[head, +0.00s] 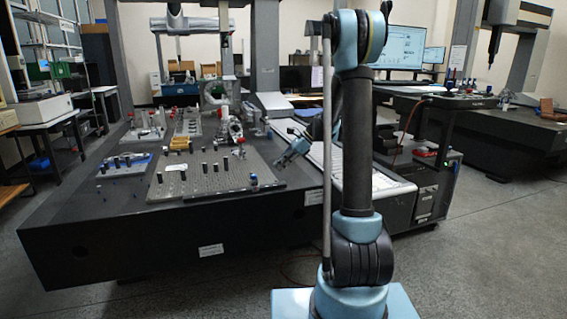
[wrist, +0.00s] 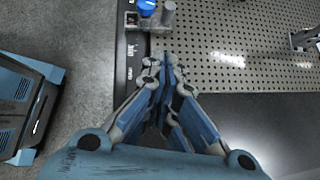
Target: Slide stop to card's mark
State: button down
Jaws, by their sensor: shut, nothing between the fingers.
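A small block with a blue knob (wrist: 147,5), which looks like the stop, sits at the top of the wrist view, on a dark rail (wrist: 133,50) along the perforated plate's edge. The blue knob also shows in the head view (head: 253,179), at the plate's near right corner. White markings on the rail are too small to read. My gripper (wrist: 165,62) is shut and empty, its fingertips below and apart from the knob in the wrist view. In the head view my gripper (head: 284,161) hangs right of the plate. A small white card (head: 176,167) lies on the plate, its writing unreadable.
The perforated plate (head: 215,182) carries several dark posts and lies on a black table (head: 130,228). A metal fixture (wrist: 303,38) is at the right in the wrist view. Bare floor (wrist: 75,25) shows at left.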

aim_at(252, 174)
jog(key=x, duration=0.5)
jog(key=a, duration=0.3)
jog(key=shift+s, duration=0.1)
jog(key=shift+a, duration=0.55)
jog(key=a, duration=0.2)
jog(key=s+a, duration=0.1)
jog(key=a, duration=0.2)
jog(key=shift+s, duration=0.25)
jog(key=shift+d, duration=0.1)
